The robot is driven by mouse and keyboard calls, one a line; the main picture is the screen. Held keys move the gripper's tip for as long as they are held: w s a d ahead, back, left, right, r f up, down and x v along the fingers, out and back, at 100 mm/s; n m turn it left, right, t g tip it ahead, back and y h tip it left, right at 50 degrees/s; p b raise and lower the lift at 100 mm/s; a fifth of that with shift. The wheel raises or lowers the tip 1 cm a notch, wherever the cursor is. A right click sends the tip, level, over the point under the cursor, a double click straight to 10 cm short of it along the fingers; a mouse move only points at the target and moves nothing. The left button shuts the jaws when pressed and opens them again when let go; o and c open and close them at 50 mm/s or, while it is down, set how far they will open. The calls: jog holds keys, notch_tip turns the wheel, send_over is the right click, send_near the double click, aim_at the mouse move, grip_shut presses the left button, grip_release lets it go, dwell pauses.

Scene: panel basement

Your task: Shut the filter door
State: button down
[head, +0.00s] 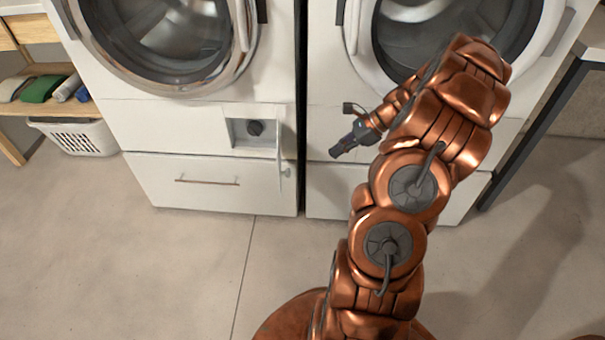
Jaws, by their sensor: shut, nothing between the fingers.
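The filter door (282,166) is a small white flap at the lower right of the left washing machine. It stands open, swung out to the right and seen nearly edge-on. Left of it is the open filter recess (251,134) with a dark round knob (255,128) inside. My gripper (336,153) is shut and empty, in front of the right machine's lower panel, to the right of the filter door. There is a gap in the picture between the fingertips and the door.
The left machine (140,125) has a drawer (215,185) with a copper-coloured handle below the recess. The right machine (330,180) stands beside it. A wooden shelf (60,70) and a white basket (78,137) are at far left. The floor in front is clear.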

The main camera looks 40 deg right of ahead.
jog(key=w+a+r+b+x, duration=0.1)
jog(key=b+x, duration=0.3)
jog(key=x, duration=0.8)
jog(key=shift+a, duration=0.45)
jog(key=shift+w+r, duration=0.1)
jog(key=shift+w, duration=0.1)
